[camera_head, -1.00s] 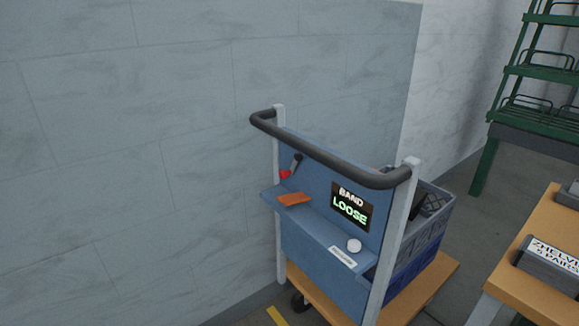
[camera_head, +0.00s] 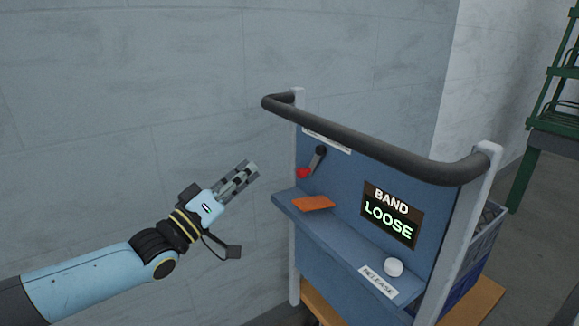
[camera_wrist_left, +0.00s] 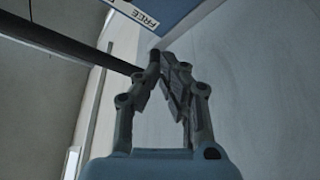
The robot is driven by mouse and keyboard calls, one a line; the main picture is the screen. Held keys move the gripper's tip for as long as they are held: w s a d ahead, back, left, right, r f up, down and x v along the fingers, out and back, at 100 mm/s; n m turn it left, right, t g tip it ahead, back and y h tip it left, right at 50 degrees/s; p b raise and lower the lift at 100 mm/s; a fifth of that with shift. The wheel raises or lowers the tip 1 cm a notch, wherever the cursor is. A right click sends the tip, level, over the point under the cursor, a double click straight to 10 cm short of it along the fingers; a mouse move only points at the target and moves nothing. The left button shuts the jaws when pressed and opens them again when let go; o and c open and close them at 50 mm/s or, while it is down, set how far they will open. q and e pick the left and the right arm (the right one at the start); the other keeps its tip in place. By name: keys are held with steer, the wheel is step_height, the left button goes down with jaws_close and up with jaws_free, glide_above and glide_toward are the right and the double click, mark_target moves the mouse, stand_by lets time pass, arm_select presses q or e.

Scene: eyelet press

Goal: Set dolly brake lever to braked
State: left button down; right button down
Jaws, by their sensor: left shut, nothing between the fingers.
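The dolly (camera_head: 345,185) stands at the right of the head view, with a blue panel under a dark push bar. Its brake lever (camera_head: 318,157) is a short dark arm on the panel's upper left, with a red knob (camera_head: 303,173) at its lower left end. A label above the lever is partly hidden by the bar. My left gripper (camera_head: 252,170) is shut and empty, left of the dolly and apart from the lever. In the left wrist view its fingers (camera_wrist_left: 165,70) meet, and a label reading FREE (camera_wrist_left: 146,15) shows beyond them. My right gripper is not in view.
The push bar (camera_head: 390,152) runs above the panel. A ledge holds an orange piece (camera_head: 314,203) and a white knob (camera_head: 393,267) by a RELEASE label. A display (camera_head: 391,214) reads BAND LOOSE. A green rack (camera_head: 552,125) stands at far right. A wall is behind.

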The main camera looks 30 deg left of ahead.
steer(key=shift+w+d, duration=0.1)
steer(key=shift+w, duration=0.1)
